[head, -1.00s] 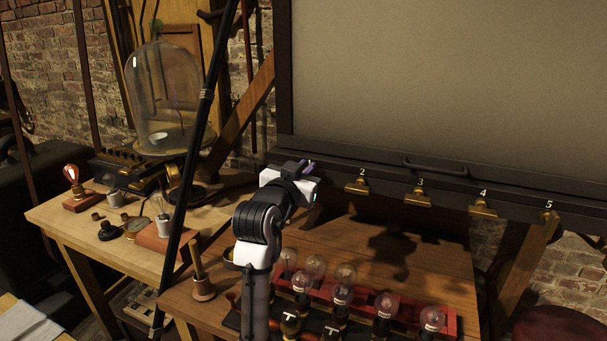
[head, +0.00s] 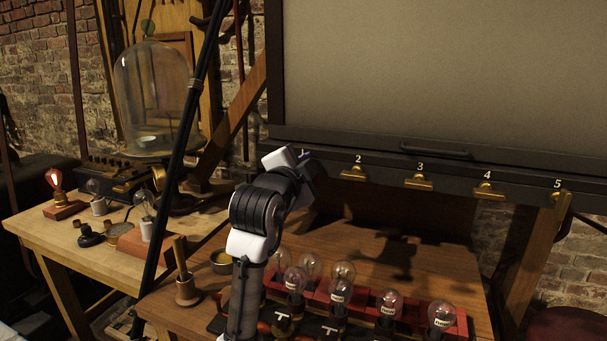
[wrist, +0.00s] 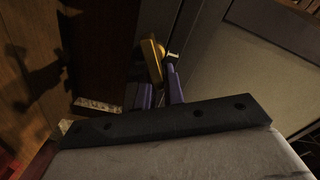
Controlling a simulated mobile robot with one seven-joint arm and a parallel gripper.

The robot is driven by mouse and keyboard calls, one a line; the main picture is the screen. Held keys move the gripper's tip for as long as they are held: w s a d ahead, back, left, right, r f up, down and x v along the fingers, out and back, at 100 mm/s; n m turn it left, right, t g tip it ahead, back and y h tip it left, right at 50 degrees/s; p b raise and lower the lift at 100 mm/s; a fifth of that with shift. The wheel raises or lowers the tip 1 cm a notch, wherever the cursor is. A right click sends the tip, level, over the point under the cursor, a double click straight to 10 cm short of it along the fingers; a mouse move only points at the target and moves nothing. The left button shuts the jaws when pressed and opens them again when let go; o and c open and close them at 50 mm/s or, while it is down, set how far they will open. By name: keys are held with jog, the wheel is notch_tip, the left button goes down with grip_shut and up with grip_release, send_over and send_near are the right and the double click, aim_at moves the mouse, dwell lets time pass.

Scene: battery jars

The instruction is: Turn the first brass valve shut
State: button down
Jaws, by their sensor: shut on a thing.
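My gripper (head: 303,157) is up against the left end of the dark rail under the big panel, left of the valve marked 2. In the wrist view its two purple fingers (wrist: 158,92) are closed on the first brass valve (wrist: 152,60), a slanted brass lever by the rail. In the head view this valve and its number are hidden by my gripper. Brass valves 2 (head: 353,173), 3 (head: 419,183), 4 (head: 488,192) and 5 (head: 560,199) sit along the rail to the right, their handles lying roughly along it.
Below stands a wooden bench (head: 430,272) with a red rack (head: 462,327) of glass bulbs close under my arm. A dark slanted pole (head: 179,180) is left of my arm. A side table (head: 62,235) with a glass bell jar (head: 152,95) is further left.

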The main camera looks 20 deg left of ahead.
jog(key=m+b, duration=0.2)
jog(key=m, duration=0.1)
jog(key=f+m+b, duration=0.1)
jog(key=m, duration=0.1)
jog(key=shift+d+f+m+b, duration=0.15)
jog(key=shift+m+b, duration=0.25)
dwell(0.4)
jog(key=c, duration=1.5)
grip_release()
jog(key=shift+s, duration=0.1)
jog(key=s+b, duration=0.2)
jog(key=s, duration=1.1)
jog(key=shift+s+a, duration=0.2)
jog(key=shift+s, duration=0.15)
